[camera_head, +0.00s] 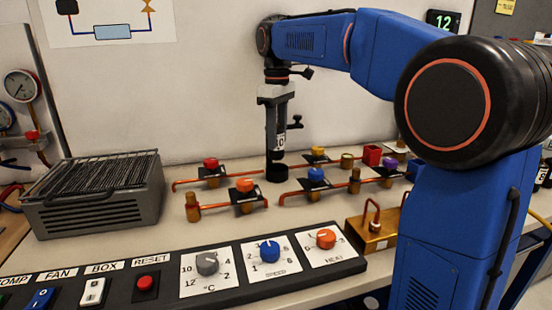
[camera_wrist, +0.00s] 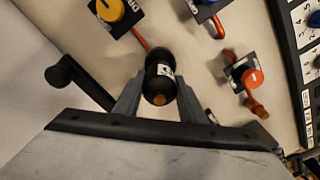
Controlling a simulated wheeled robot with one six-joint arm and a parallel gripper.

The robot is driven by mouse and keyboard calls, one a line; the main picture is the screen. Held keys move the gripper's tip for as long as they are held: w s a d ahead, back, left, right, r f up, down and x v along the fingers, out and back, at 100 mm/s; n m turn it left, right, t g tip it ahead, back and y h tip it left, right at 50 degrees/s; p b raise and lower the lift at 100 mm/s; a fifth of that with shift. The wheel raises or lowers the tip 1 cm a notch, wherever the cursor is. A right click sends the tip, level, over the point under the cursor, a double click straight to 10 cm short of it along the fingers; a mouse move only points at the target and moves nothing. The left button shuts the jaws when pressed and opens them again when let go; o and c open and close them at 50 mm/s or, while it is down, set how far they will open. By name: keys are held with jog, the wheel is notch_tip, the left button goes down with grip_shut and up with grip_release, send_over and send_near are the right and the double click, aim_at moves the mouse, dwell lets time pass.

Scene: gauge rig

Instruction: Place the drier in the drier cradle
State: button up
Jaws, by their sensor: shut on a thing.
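The drier (camera_head: 281,142) is a dark upright cylinder with a white label. My gripper (camera_head: 275,125) is shut on it, with the fingers on either side. In the wrist view the drier (camera_wrist: 160,85) sits between the fingertips of my gripper (camera_wrist: 158,92), its copper end towards the camera. A short black round cup, which looks like the drier cradle (camera_head: 277,173), stands on the bench directly below the drier. The drier's lower end is at or just above the cup. I cannot tell whether they touch or whether the drier is inside.
Valves with red (camera_head: 211,163), orange (camera_head: 245,186) and blue (camera_head: 316,175) knobs on copper pipes stand close on both sides. A grey finned unit (camera_head: 95,195) is at the left. A control panel (camera_head: 180,275) runs along the front. A brass block (camera_head: 372,232) is at the right.

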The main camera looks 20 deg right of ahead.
aim_at(277, 154)
jog(key=shift+f, duration=2.9)
jog(key=shift+f, duration=0.1)
jog(key=o, duration=1.2)
notch_tip(277, 154, up, 12)
jog(key=shift+r, duration=0.1)
